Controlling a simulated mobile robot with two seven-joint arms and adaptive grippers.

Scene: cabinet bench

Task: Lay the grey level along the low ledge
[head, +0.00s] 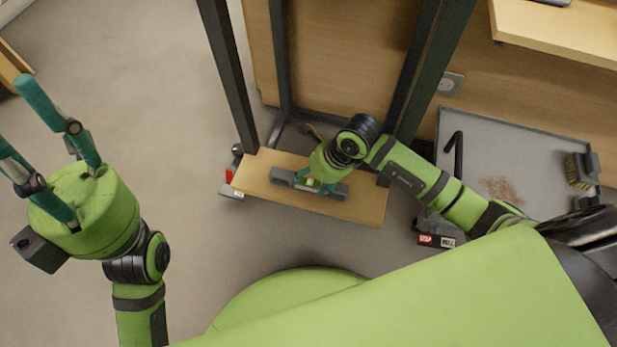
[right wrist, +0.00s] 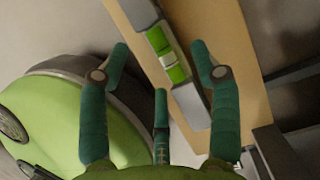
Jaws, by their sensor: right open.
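The grey level (head: 337,190) lies lengthwise on the pale wooden low ledge (head: 368,208) in the head view, with its middle under my right gripper (head: 311,183). In the right wrist view the level (right wrist: 190,105) shows its green vial section and runs diagonally along the ledge (right wrist: 222,30). My right gripper (right wrist: 160,65) is open there, its teal fingers spread around the level's near part. I cannot tell whether any finger touches it. My left gripper (head: 25,115) is raised at the far left of the head view, open and empty, its fingers apart.
Dark metal posts (head: 228,75) rise beside the ledge. A grey tray-like surface (head: 510,150) with a brush (head: 578,170) lies to the right. Small items sit near both ledge ends, including a red-labelled one (head: 428,240). Floor at left is clear.

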